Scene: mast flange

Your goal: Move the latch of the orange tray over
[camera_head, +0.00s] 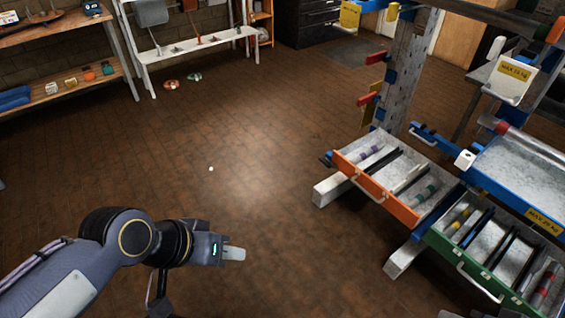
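The orange tray (374,192) is at the right, low on the rack, with a pale handle on its orange front. Several rods, some with coloured bands, lie in its compartments. A small dark blue and red piece (326,160) sits at the tray's left corner; I cannot tell whether it is the latch. My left gripper (234,254) is over the brown floor, left of the orange tray and well apart from it. Its pale fingers are seen side-on, so I cannot tell whether they are open or shut. My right gripper is not in view.
A green tray (478,275) and a blue tray (487,180) are beside the orange one. A grey upright post (407,72) rises behind it. White feet (331,189) stick out onto the floor. Shelves (75,92) stand at the back left.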

